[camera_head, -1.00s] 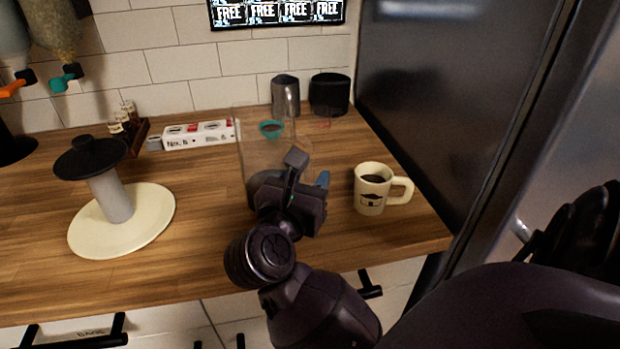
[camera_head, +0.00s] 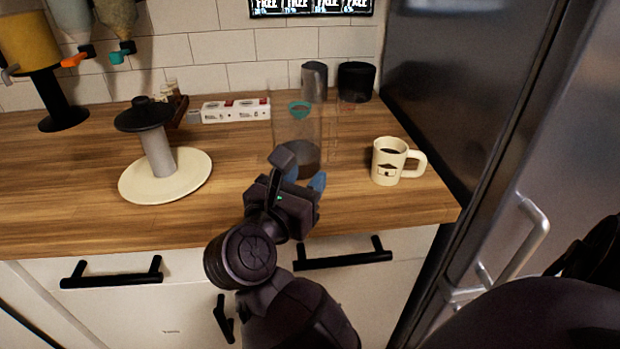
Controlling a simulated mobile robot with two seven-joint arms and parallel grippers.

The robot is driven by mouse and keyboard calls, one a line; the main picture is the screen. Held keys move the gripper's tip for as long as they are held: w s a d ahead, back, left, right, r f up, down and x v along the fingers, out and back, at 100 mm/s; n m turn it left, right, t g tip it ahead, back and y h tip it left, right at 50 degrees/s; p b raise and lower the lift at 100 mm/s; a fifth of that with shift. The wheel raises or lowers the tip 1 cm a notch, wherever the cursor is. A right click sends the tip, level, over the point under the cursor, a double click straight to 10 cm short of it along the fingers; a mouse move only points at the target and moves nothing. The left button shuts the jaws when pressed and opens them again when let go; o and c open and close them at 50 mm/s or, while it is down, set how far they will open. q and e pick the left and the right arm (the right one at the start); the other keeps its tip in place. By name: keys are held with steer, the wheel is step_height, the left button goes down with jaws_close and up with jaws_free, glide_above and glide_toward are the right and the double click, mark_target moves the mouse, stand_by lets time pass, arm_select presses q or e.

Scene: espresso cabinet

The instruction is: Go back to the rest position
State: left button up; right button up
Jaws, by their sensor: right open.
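My right gripper (camera_head: 306,181) is open, low over the front part of the counter, with its blue fingertips pointing away from me. A clear glass vessel (camera_head: 297,128) stands just beyond it, with something dark at its bottom. The gripper covers part of the vessel's base, and I cannot tell whether they touch. A cream mug (camera_head: 388,163) of dark coffee stands upright to the right, apart from the gripper. My left gripper is not in view.
A paper-towel-like stand (camera_head: 160,155) with a cream base is on the left. A fridge (camera_head: 470,85) bounds the right. Drawer handles (camera_head: 342,256) stick out below the wooden counter (camera_head: 90,215).

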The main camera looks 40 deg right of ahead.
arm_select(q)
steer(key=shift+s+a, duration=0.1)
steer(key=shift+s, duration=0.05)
arm_select(e)
steer(key=shift+s+a, duration=0.1)
steer(key=shift+a, duration=0.2)
stand_by(0.3)
steer(key=s+a+f+m+t+y+p, duration=0.25)
steer(key=f+m+t+y, duration=0.5)
steer(key=m, duration=0.75)
steer(key=s+a+f+m+t+y+p, duration=0.25)
steer(key=f+m+t+y, duration=0.25)
steer(key=m+y, duration=0.75)
arm_select(q)
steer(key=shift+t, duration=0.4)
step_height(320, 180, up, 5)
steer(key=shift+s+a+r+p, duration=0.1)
steer(key=shift+p, duration=0.5)
arm_select(e)
steer(key=s+d+f+n+g+h, duration=0.1)
steer(key=s+d+f+n+g, duration=0.1)
steer(key=s+f, duration=0.4)
steer(key=s+d+f+n+g+h, duration=0.2)
steer(key=s+d+f+n+g, duration=0.1)
steer(key=s+f+g, duration=0.4)
step_height(320, 180, down, 3)
steer(key=shift+d+r+n+h, duration=0.2)
steer(key=shift+d+n+h, duration=0.15)
steer(key=shift+n, duration=0.1)
